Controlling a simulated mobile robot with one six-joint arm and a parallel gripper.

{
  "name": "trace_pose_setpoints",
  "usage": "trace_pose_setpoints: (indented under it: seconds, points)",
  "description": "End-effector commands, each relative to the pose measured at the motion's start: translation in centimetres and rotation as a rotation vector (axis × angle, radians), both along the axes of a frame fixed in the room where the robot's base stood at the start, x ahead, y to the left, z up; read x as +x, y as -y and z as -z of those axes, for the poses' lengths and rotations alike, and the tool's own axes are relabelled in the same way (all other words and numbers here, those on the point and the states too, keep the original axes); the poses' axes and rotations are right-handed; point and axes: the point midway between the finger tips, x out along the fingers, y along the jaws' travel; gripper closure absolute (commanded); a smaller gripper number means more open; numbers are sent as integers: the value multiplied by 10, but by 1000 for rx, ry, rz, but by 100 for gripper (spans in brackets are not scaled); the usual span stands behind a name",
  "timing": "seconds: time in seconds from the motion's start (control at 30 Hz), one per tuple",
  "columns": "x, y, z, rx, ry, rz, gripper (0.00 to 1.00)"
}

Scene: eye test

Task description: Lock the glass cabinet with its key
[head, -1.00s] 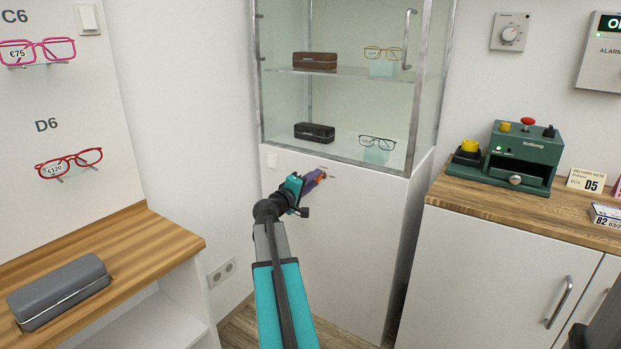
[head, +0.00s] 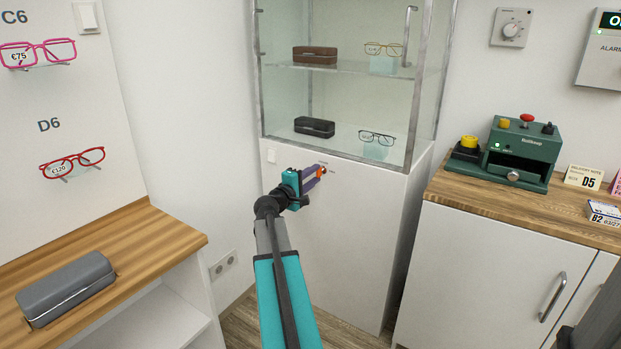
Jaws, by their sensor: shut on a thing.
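The glass cabinet (head: 350,212) stands in the middle of the head view, with a glass upper part and a white lower front. Small marks show on the white front just below the glass, at my fingertips. My gripper (head: 318,174) is shut at this spot, close to the cabinet front. A small orange-red bit shows at its tips. It may be the key, but it is too small to make out. The lock itself is largely hidden by the fingers, and I cannot tell whether the key is in it.
Glasses and cases stand on the cabinet's shelves behind glass. A wooden counter (head: 170,233) with a grey case (head: 66,288) is at left. At right, a wood-topped cupboard (head: 470,203) carries a green machine (head: 523,150). The space before the cabinet's white front is otherwise clear.

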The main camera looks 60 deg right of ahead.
Motion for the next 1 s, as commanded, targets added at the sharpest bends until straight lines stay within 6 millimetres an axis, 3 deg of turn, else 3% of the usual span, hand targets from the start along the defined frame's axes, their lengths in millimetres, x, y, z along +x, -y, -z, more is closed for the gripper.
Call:
trace_pose_setpoints:
  seconds: [0.03, 0.13, 0.63, 1.0]
  points:
    - [-3, 1, -1, -1, -2, 6, 70]
    - [-2, 1, -1, -1, -2, 5, 53]
    - [0, -6, 0, 0, 0, 0, 53]
    - [-1, -46, -1, 0, 0, -1, 53]
